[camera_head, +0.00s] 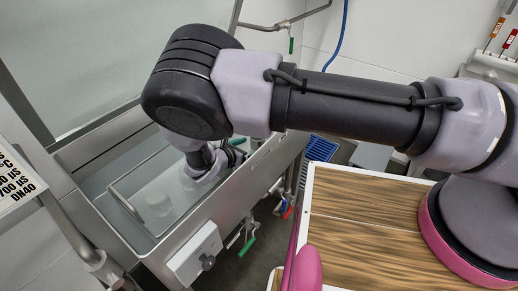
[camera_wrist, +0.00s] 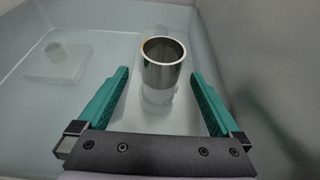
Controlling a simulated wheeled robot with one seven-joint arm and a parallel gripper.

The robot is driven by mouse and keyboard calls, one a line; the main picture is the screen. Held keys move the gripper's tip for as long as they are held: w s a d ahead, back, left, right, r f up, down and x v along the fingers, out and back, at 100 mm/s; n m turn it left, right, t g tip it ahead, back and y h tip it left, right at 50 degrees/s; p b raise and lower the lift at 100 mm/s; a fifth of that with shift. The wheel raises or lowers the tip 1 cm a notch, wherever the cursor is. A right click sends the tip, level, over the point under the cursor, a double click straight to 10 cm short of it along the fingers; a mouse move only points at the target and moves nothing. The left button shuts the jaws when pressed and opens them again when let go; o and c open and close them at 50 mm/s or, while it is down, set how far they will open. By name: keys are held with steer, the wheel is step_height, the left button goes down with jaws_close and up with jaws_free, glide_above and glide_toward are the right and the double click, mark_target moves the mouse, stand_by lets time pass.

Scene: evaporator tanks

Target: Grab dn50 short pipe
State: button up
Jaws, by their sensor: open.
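The short pipe (camera_wrist: 163,68) is a shiny metal ring-like cylinder with an open top. In the wrist view it stands upright at the upper middle, on or above a pale, translucent round form. My gripper (camera_wrist: 160,90) has two green fingers spread wide, one on each side and nearer the camera than the pipe. The pipe lies ahead between the finger lines, and neither finger appears to touch it. In the head view my arm reaches down into the metal tank (camera_head: 190,232), and the pipe is not clearly visible there. My gripper is mostly hidden by my arm.
A pale block with a round stub (camera_wrist: 55,60) sits at the left in the wrist view. The tank wall (camera_wrist: 255,60) rises close on the right. A control box (camera_head: 196,255) is on the tank's outside. Pipes with green handles (camera_head: 248,243) stand beside it.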

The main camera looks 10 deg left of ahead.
steer(key=x, duration=0.7)
steer(key=shift+w+d+f, duration=0.1)
jaws_close()
